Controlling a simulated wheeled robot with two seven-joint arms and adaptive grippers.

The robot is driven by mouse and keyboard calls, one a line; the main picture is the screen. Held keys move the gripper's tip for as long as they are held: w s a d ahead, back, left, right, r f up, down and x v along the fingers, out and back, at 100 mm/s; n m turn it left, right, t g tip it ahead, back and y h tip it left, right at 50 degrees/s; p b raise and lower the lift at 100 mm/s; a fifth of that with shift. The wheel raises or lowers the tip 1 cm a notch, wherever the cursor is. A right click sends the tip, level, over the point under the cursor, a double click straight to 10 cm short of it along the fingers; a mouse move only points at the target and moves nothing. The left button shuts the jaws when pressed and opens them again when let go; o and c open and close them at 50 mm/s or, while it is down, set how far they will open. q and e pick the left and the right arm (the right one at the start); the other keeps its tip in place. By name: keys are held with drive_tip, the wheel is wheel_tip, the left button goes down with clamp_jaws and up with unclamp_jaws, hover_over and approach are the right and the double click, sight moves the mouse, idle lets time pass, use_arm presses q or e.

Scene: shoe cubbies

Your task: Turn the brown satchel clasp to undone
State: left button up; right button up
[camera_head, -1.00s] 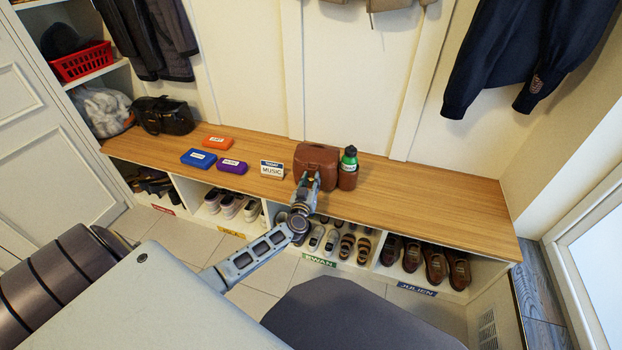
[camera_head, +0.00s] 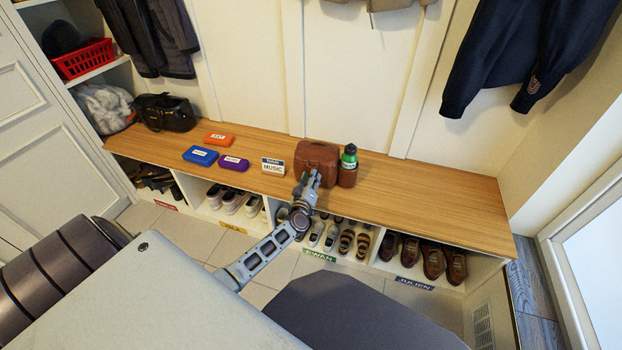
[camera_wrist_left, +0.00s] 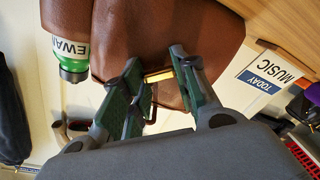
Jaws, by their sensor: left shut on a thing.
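My left gripper (camera_head: 311,179) is at the satchel's front. In the left wrist view, which is turned upside down, the satchel (camera_wrist_left: 180,25) fills the top, and the brass clasp (camera_wrist_left: 160,76) shows between the fingertips of the left gripper (camera_wrist_left: 162,72). The fingers are shut on the clasp. In the head view the gripper hides the clasp, so its turn angle is hard to tell. My right gripper is not in view.
A "TODAY MUSIC" sign (camera_head: 273,166) stands left of the satchel, also seen in the wrist view (camera_wrist_left: 266,78). Orange (camera_head: 219,139), blue (camera_head: 200,156) and purple (camera_head: 233,163) cases lie farther left. The bench's right part (camera_head: 440,195) is bare. Shoes fill the cubbies below.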

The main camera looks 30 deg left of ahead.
use_arm(q)
drive_tip(key=n, duration=0.3)
drive_tip(key=shift+f, duration=0.1)
drive_tip(key=shift+n+b, duration=0.35)
drive_tip(key=shift+n, duration=0.85)
drive_tip(key=n+b, duration=0.1)
drive_tip(key=n, duration=0.2)
drive_tip(key=shift+a+f, duration=0.1)
drive_tip(key=shift+n, duration=0.8)
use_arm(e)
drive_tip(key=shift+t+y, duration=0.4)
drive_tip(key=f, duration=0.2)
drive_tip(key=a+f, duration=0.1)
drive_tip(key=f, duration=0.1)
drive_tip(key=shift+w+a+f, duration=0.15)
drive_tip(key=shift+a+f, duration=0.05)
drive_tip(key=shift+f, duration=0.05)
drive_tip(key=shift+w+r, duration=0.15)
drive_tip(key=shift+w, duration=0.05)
use_arm(q)
drive_tip(key=o, duration=1)
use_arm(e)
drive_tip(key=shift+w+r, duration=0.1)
